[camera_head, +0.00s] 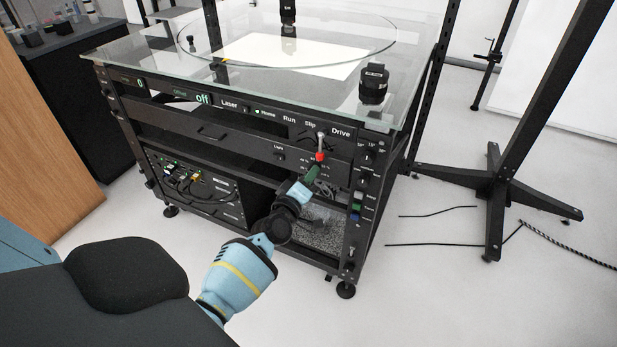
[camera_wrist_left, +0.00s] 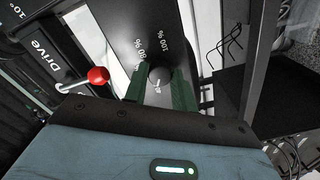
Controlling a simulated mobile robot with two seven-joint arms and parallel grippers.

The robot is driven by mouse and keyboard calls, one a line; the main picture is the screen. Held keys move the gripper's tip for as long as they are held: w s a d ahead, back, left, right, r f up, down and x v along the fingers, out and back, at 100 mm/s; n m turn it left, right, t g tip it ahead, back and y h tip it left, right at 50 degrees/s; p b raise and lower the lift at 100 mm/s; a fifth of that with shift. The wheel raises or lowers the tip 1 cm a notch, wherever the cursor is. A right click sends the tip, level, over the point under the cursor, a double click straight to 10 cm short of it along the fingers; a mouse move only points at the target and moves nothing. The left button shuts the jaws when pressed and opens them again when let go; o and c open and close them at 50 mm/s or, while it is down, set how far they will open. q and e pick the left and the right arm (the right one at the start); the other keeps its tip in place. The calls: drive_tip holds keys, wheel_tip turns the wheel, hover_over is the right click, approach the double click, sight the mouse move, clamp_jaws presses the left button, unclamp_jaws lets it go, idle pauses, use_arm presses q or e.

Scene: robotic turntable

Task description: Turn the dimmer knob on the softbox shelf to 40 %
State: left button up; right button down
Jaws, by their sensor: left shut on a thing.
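The dimmer knob (camera_wrist_left: 157,73) is a small dark round knob on a black panel with white percent labels around it, in the left wrist view. The two green fingers of my left gripper (camera_wrist_left: 160,88) are shut on it from both sides. Its pointer mark cannot be read for certain. In the head view my left gripper (camera_head: 314,173) reaches the front right of the black turntable cabinet (camera_head: 215,127), just below the red-balled lever, and hides the knob there. My right gripper is not in view.
The red-balled lever (camera_head: 320,157) sticks out close to my left gripper; its ball also shows in the left wrist view (camera_wrist_left: 98,76). A glass top (camera_head: 130,57) overhangs the cabinet. A black stand (camera_head: 495,180) is on the right. The floor in front is clear.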

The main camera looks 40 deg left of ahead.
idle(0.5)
use_arm(q)
drive_tip(key=o, duration=1)
drive_tip(key=p+v, duration=0.1)
drive_tip(key=v, duration=0.6)
drive_tip(key=shift+s+d+p, duration=0.1)
drive_tip(key=shift+s+p, duration=0.3)
